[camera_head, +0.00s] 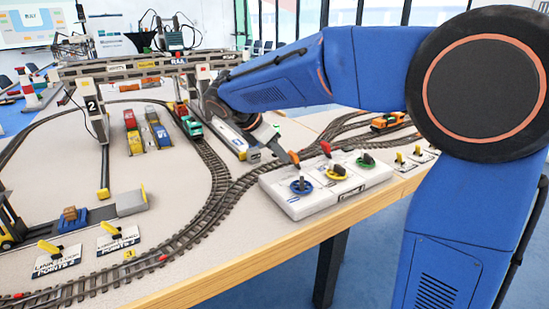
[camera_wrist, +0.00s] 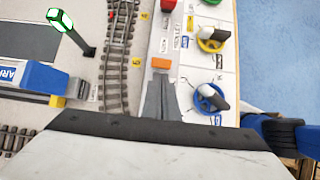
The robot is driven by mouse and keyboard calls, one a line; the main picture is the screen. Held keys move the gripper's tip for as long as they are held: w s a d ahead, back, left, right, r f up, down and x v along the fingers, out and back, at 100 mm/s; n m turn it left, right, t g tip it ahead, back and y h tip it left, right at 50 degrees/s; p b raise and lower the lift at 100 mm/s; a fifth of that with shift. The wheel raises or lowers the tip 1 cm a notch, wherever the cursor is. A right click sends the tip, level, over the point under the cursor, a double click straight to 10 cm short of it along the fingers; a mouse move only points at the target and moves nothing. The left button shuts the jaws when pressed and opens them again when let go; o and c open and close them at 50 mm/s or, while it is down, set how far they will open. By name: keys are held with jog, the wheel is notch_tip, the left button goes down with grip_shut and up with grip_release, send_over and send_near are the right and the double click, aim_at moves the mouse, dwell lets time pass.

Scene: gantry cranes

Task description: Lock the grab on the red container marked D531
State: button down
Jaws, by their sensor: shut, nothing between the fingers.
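The white control panel (camera_head: 318,192) at the table's front edge carries blue (camera_head: 302,186), yellow (camera_head: 337,172) and green (camera_head: 366,161) knobs, plus an orange lever (camera_head: 294,157) and a red lever (camera_head: 325,147). My gripper (camera_head: 281,147) is shut and empty just behind the orange lever. In the wrist view its closed fingertips (camera_wrist: 160,78) are close to the orange lever end (camera_wrist: 160,63); I cannot tell whether they touch. A red container (camera_head: 130,118) stands among stacked containers left of the rails; its marking is unreadable. The grab cannot be made out clearly.
The gantry crane marked 2 (camera_head: 95,108) spans the containers. Model rails (camera_head: 205,205) curve past the panel. A green-lit lamp post (camera_wrist: 60,20) stands left of the fingers in the wrist view. Yellow points levers (camera_head: 110,230) are at the front left.

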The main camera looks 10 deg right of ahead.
aim_at(292, 153)
jog(key=shift+d+r, duration=0.1)
jog(key=shift+d, duration=0.05)
dwell(0.3)
jog(key=shift+w+d+r+g+y, duration=0.25)
jog(key=shift+d+r+y, duration=0.15)
jog(key=shift+d+y, duration=0.3)
jog(key=shift+w+d+r+g+y, duration=0.15)
jog(key=shift+d+r+g+y, duration=0.15)
jog(key=shift+d+y, duration=0.35)
jog(key=d+y, duration=0.2)
jog(key=w+r+g+y, duration=0.1)
jog(key=y, duration=0.1)
jog(key=shift+d, duration=0.4)
jog(key=shift+a, duration=0.25)
jog(key=shift+r, duration=0.15)
jog(key=shift+r, duration=0.6)
